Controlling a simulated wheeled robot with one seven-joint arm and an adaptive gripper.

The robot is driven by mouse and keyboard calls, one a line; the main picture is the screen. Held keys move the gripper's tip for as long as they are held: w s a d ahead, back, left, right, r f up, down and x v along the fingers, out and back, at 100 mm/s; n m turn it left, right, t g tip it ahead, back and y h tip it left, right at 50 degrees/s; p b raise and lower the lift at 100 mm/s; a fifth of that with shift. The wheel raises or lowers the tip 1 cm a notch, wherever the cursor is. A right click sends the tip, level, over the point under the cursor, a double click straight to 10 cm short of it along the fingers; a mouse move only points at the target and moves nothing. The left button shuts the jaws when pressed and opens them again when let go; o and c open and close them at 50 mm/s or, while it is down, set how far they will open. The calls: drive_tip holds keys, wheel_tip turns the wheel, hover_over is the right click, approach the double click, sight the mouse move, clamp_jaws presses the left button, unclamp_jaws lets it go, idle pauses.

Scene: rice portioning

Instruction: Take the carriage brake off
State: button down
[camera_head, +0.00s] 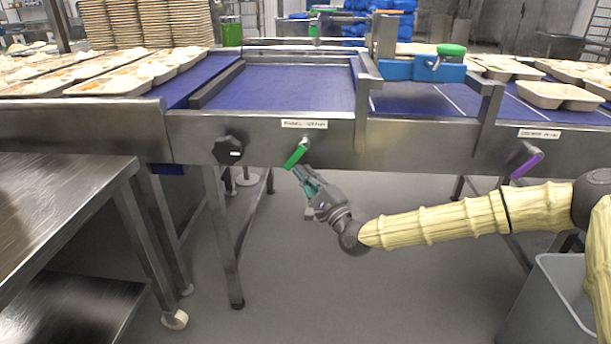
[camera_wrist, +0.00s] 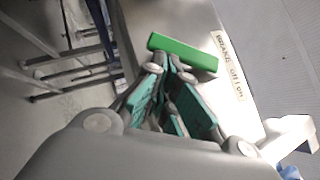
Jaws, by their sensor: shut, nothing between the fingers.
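A green lever (camera_head: 296,155) sits on the front steel rail of the conveyor, just under a white label (camera_head: 304,124). It slants from lower left to upper right in the head view. In the wrist view the green lever (camera_wrist: 183,52) lies just beyond my fingertips, and the label (camera_wrist: 228,65) beside it seems to read "BRAKE" with on and off marks. My gripper (camera_head: 301,172) is just below the lever, pointing up at it. Its teal fingers (camera_wrist: 172,62) are shut and empty. Whether the fingertips touch the lever I cannot tell.
A black knob (camera_head: 228,150) is left of the lever; a purple lever (camera_head: 527,165) is on the rail at right. A blue block with a green handle (camera_head: 452,50) sits above the belt. A steel table (camera_head: 60,195) stands at left, a grey bin (camera_head: 550,300) lower right.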

idle(0.3)
drive_tip(key=w+d+f+v, duration=0.1)
drive_tip(key=w+v, duration=0.1)
drive_tip(key=v, duration=1)
drive_tip(key=shift+s+d+f, duration=0.35)
drive_tip(key=shift+d+f, duration=0.05)
drive_tip(key=shift+f, duration=0.05)
